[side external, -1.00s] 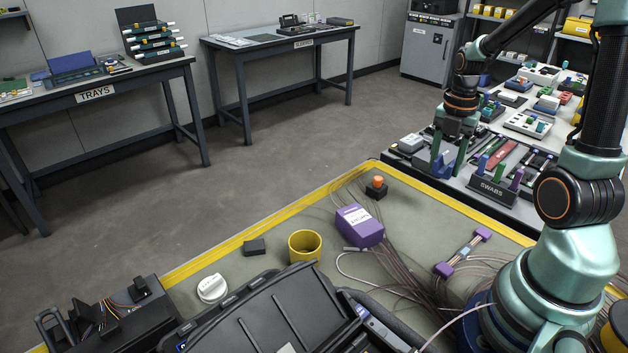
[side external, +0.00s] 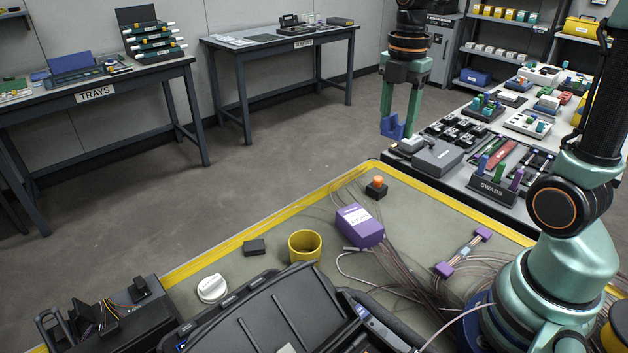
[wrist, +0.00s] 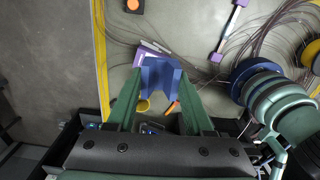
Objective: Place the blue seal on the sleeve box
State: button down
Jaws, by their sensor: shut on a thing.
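The blue seal (side external: 391,127) is a small blue piece with upright walls. My gripper (side external: 400,118) is shut on it and holds it in the air, beyond the far edge of the yellow-edged mat. In the wrist view the seal (wrist: 161,76) sits between the green fingers of my gripper (wrist: 160,82) and covers part of a purple box. That purple box (side external: 359,225) lies on the mat with a white label, its writing too small to read. I cannot tell for sure whether it is the sleeve box. The seal and purple box are apart.
A grey box (side external: 436,157) lies near the parts table's left corner, close to the seal. A black block with an orange button (side external: 376,187), a yellow cup (side external: 305,245) and a purple-ended bar (side external: 463,252) stand on the mat. Loose fibres run beside the purple box.

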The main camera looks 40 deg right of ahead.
jog(key=r, duration=0.1)
send_over(359, 219)
jog(key=d, duration=0.1)
jog(key=shift+m, duration=0.4)
jog(key=f, duration=1.3)
jog(key=a+f, duration=0.1)
jog(key=f, duration=0.5)
jog(key=shift+f, duration=0.2)
jog(key=shift+f, duration=0.1)
jog(key=shift+c, duration=1.4)
grip_release()
